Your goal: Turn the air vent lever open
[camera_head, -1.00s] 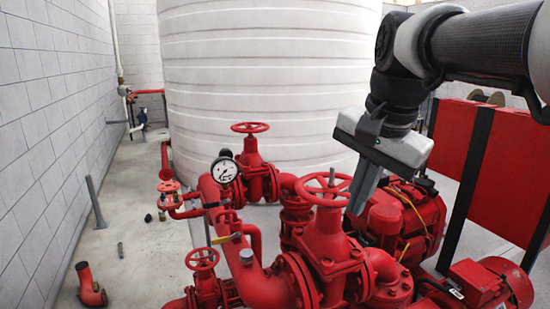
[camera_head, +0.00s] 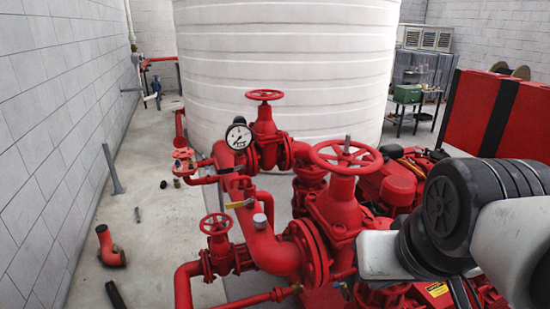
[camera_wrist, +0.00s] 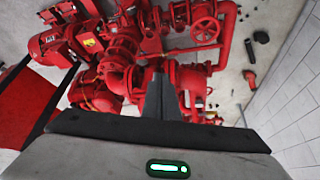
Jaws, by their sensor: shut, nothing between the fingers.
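The air vent lever (camera_head: 240,204) is a small yellow handle on the thick red pipe, left of the large handwheel in the head view. It lies roughly level, with a grey cap (camera_head: 260,221) just below and right of it. My gripper (camera_wrist: 161,78) shows in the wrist view with its dark fingers together and empty, pointing over the red pipework. In the head view my arm's wrist is at the lower right, well apart from the lever, and the fingers are hidden. I cannot make out the lever in the wrist view.
A large red handwheel (camera_head: 345,157) stands between my arm and the lever. A smaller handwheel (camera_head: 217,224) and a pressure gauge (camera_head: 238,137) are near the lever. The white tank (camera_head: 285,60) is behind. Open floor (camera_head: 150,235) lies to the left.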

